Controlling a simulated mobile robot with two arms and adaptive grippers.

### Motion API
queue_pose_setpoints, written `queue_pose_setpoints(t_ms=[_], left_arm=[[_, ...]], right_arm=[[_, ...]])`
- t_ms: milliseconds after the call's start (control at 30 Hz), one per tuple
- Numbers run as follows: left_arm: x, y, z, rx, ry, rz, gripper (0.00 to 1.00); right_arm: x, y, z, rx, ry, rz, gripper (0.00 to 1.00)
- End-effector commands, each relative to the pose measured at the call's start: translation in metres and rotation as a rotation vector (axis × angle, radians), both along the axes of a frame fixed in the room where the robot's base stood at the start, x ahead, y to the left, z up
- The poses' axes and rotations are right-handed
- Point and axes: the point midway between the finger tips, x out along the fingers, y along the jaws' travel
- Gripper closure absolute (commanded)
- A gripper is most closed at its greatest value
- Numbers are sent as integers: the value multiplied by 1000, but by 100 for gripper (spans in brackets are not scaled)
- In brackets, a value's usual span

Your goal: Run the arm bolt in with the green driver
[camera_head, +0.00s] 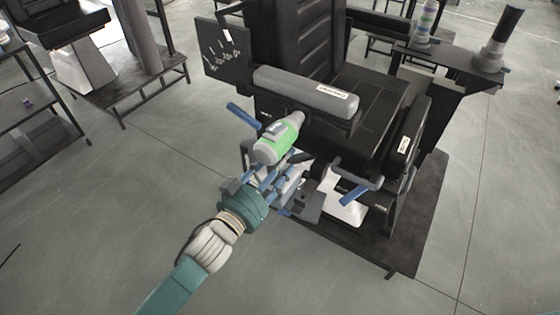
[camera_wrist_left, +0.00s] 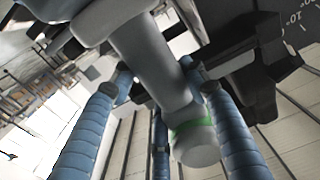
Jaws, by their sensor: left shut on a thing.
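The green driver (camera_head: 280,138), green and grey, is held up by my left gripper (camera_head: 273,172) beside the near side of the black chair (camera_head: 372,95). The blue fingers are closed around its grip. In the left wrist view the driver's grey body (camera_wrist_left: 150,52) runs between the blue fingers of the left gripper (camera_wrist_left: 165,100), with a green band near its rounded end. The driver's upper end is just below the grey armrest (camera_head: 300,88). I cannot make out the arm bolt, and cannot tell whether the driver touches anything. My right gripper is out of view.
Blue-handled levers (camera_head: 243,115) stick out from the chair's near side and front. A dark dial panel (camera_head: 224,50) stands left of the backrest. The chair stands on a dark platform (camera_head: 405,250). A side shelf (camera_head: 455,65) carries bottles at the upper right. Floor at lower left is clear.

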Motion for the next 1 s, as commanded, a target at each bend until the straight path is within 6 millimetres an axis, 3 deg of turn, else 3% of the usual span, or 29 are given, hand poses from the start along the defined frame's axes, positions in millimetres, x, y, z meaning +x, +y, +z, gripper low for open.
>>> queue_pose_setpoints(t_ms=[1000], left_arm=[[-36, 26, 5, -5, -7, -2, 100]], right_arm=[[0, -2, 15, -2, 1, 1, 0]])
